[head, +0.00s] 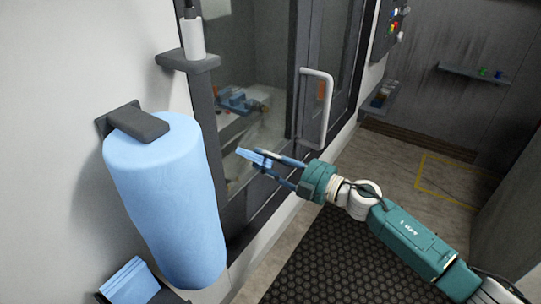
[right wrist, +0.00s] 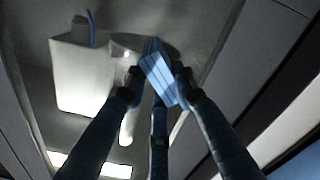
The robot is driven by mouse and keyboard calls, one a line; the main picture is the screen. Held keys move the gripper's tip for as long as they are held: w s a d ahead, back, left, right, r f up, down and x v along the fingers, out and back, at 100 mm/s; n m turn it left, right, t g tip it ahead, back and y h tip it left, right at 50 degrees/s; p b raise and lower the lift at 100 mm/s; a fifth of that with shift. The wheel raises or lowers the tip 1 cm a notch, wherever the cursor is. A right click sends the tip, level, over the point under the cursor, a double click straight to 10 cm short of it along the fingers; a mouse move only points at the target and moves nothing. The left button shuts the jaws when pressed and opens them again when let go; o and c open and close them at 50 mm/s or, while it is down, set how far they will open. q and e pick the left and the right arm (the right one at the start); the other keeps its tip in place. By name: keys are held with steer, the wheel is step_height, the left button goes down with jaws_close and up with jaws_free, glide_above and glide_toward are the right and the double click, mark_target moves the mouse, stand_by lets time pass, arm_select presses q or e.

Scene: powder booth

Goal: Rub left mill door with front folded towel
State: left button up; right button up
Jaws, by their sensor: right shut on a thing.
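The left mill door (head: 262,45) is a dark-framed glass panel in the middle of the head view, with the machine's inside visible through it. My right gripper (head: 264,160) is in front of the lower part of its glass, left of the long white handle (head: 316,108). It is shut on a light blue folded towel (head: 252,156). In the right wrist view the towel (right wrist: 163,78) sits between the fingers, its far end close to the glass. I cannot tell whether it touches. My left gripper is not in view.
A big blue roll (head: 165,200) hangs on a wall bracket at left. Below it, another folded blue towel (head: 130,282) lies in a dark holder. A white bottle (head: 194,40) stands on a small shelf (head: 188,62). Floor with a black mat (head: 330,260) is open at right.

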steer(key=shift+s+a, duration=1.75)
steer(key=shift+s, duration=0.55)
steer(key=shift+w+d+r+b, duration=0.3)
steer(key=shift+w+d+r, duration=0.1)
steer(key=shift+w+d, duration=0.4)
steer(key=shift+w+d+r+b, duration=0.35)
steer(key=shift+w+d, duration=0.2)
steer(key=shift+w, duration=0.45)
steer(key=shift+w+d, duration=0.55)
steer(key=shift+w, duration=0.3)
steer(key=shift+w+d+b, duration=0.35)
steer(key=shift+w, duration=0.1)
steer(key=shift+w+d+b, duration=1.3)
steer(key=shift+w+d, duration=0.85)
steer(key=shift+w, duration=0.7)
steer(key=s+a+r+p, duration=0.1)
steer(key=s+a+p, duration=0.3)
steer(key=s+a, duration=0.4)
steer(key=shift+s+a+p, duration=0.3)
steer(key=shift+s+a, duration=0.05)
steer(key=shift+s, duration=1.6)
